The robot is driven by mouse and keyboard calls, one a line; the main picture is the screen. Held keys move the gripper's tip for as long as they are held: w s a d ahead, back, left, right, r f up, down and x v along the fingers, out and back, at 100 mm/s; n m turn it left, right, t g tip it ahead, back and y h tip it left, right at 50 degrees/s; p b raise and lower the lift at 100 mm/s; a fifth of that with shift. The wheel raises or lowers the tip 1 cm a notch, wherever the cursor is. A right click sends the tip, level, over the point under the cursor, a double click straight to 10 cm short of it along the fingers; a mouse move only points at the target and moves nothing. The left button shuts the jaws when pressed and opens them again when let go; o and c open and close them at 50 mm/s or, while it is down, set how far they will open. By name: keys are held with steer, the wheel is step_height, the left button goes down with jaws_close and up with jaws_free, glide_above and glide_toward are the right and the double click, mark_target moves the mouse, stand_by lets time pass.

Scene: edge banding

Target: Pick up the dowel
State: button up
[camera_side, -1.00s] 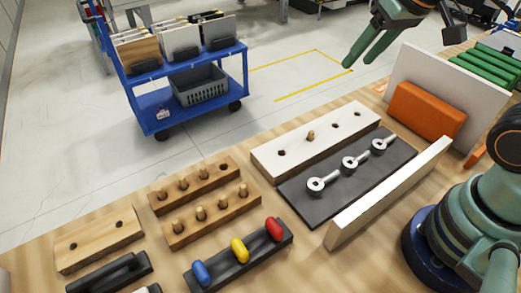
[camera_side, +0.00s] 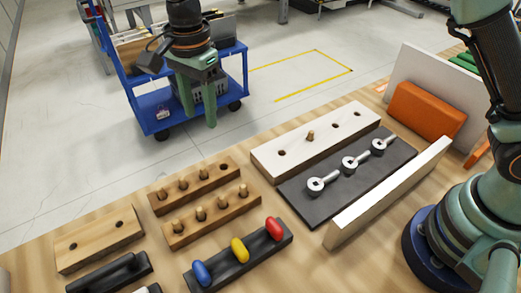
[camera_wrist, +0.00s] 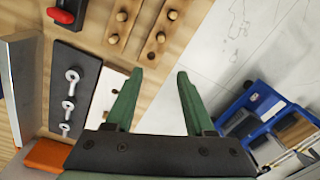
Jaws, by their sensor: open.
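Short wooden dowels stand upright in two wooden racks. The back rack (camera_side: 214,179) holds three dowels, one of them this dowel (camera_side: 182,183), and has an empty hole at its right end. The front rack (camera_side: 213,220) holds several, such as this dowel (camera_side: 201,214). Another dowel (camera_side: 310,136) stands in a white-topped board (camera_side: 345,131) with several open holes. My gripper (camera_side: 199,121) is open and empty, raised behind the racks, before the cart. In the wrist view, its fingers (camera_wrist: 160,73) are apart with nothing between; rack dowels (camera_wrist: 151,55) show ahead.
A black tray (camera_side: 259,256) holds blue, yellow and red pegs. A dark plate (camera_side: 302,188) with eye bolts lies beside a pale upright strip (camera_side: 390,195). A wooden block (camera_side: 100,240) with two holes lies left. A blue cart (camera_side: 150,107) stands beyond the table.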

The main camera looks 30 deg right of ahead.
step_height(320, 180, down, 3)
steer(key=a+m, duration=0.1)
steer(key=a, duration=0.1)
glide_above(202, 168)
step_height(202, 168, down, 5)
steer(key=shift+s+a+r, duration=0.1)
steer(key=shift+s, duration=0.05)
steer(key=shift+f, duration=3.2)
jaws_close()
